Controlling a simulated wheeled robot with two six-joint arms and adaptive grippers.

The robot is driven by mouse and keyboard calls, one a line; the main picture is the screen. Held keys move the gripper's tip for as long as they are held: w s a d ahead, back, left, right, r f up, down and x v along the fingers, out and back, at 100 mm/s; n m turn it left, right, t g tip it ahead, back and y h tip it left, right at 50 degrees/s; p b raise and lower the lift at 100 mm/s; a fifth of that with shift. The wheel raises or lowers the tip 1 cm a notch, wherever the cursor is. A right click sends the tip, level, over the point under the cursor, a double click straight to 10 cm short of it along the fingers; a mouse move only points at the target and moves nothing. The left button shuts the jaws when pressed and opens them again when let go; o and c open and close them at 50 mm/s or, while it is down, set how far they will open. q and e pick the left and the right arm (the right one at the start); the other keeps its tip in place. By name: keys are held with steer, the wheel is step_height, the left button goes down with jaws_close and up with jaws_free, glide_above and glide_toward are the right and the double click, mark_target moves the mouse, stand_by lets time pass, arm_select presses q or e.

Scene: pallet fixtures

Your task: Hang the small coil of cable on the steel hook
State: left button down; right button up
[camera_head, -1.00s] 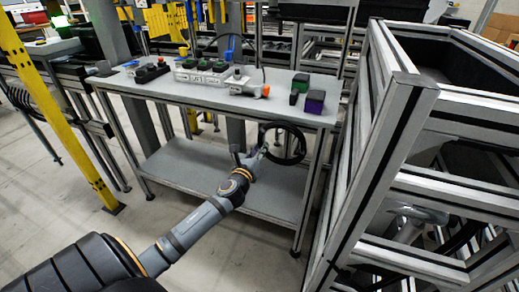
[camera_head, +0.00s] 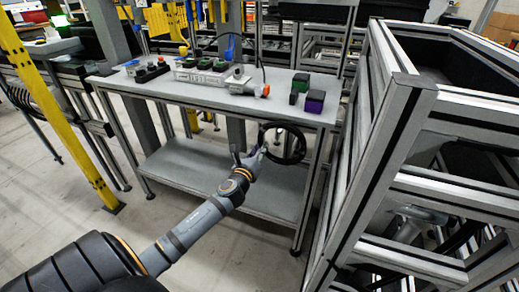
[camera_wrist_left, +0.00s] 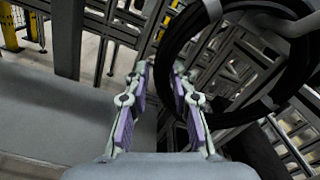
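The small black coil of cable (camera_head: 302,147) is an upright ring in front of the workbench, below its top at the right. In the left wrist view the coil (camera_wrist_left: 172,45) fills the upper right. A light grey curved bar, seemingly the steel hook (camera_wrist_left: 292,24), crosses the coil's upper part there; the coil appears to hang on it, though the contact is not clear. The hook is too small to make out in the head view. My right gripper is out of view.
The workbench (camera_head: 200,92) carries sockets (camera_head: 203,66), a purple box (camera_head: 314,101) and a green box (camera_head: 300,82). Its lower shelf (camera_head: 185,165) is bare. A large aluminium frame (camera_head: 375,160) stands close at the right. A yellow post (camera_head: 60,110) stands at the left.

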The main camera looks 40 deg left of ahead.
arm_select(q)
steer(key=c, duration=1)
jaws_free()
steer(key=shift+c, duration=0.2)
steer(key=v, duration=1.2)
